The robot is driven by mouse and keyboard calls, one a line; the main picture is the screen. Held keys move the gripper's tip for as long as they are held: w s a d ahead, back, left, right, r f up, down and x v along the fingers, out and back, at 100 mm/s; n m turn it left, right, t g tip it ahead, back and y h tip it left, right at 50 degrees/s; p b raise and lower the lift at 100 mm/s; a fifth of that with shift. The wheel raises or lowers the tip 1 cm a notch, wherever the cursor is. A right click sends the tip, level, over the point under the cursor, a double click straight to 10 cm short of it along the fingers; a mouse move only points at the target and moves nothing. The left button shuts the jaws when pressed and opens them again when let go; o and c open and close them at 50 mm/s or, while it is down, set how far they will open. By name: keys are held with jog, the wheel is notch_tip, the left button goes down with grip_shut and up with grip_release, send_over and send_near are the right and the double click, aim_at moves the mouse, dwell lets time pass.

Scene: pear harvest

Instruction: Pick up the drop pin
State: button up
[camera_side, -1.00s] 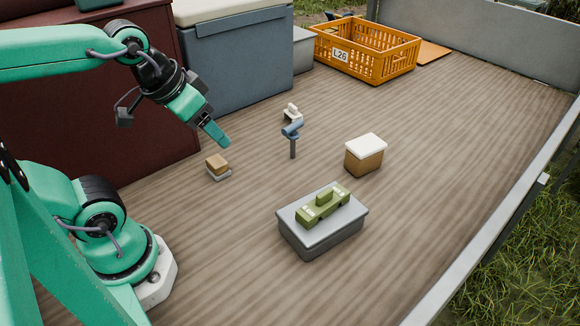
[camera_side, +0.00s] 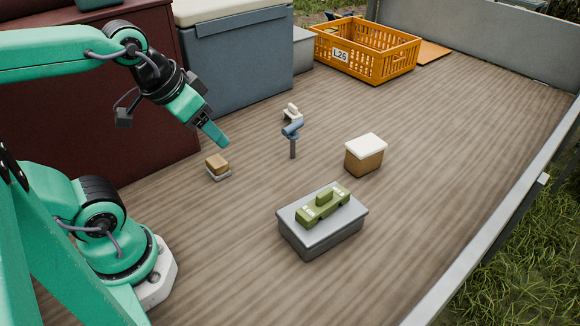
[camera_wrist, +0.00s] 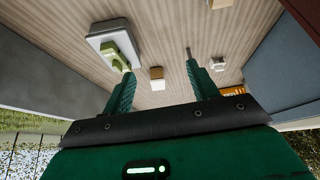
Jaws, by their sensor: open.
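What looks like the drop pin (camera_side: 292,147) stands upright on the wooden deck in the side view, with a blue cross-handle on top of a grey shaft. My gripper (camera_side: 222,141) hangs in the air to the left of it in that view, apart from it. In the wrist view a thin grey shaft (camera_wrist: 188,52) shows just beyond the tip of the right finger, which hides the rest of it. The jaws of my gripper (camera_wrist: 160,72) are spread in the wrist view with nothing between them.
A small wooden block on a grey base (camera_side: 217,167) lies below my gripper. A white clip-like piece (camera_side: 291,112) stands just behind the pin. A white-topped brown box (camera_side: 365,155) and a grey box (camera_side: 322,238) bearing a green piece (camera_side: 323,203) stand rightward. An orange crate (camera_side: 365,50) is farther back.

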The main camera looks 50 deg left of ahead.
jog(key=n+g, duration=0.5)
jog(key=n, duration=0.2)
send_over(293, 124)
jog(key=f, duration=1)
jog(key=shift+s+d+f, duration=0.2)
jog(key=shift+s+d, duration=0.05)
jog(key=shift+w+a+f+g, duration=0.2)
jog(key=shift+w+f+g, duration=0.15)
jog(key=shift+f, duration=0.1)
jog(key=shift+s+a+f, duration=0.1)
jog(key=shift+f, duration=3.8)
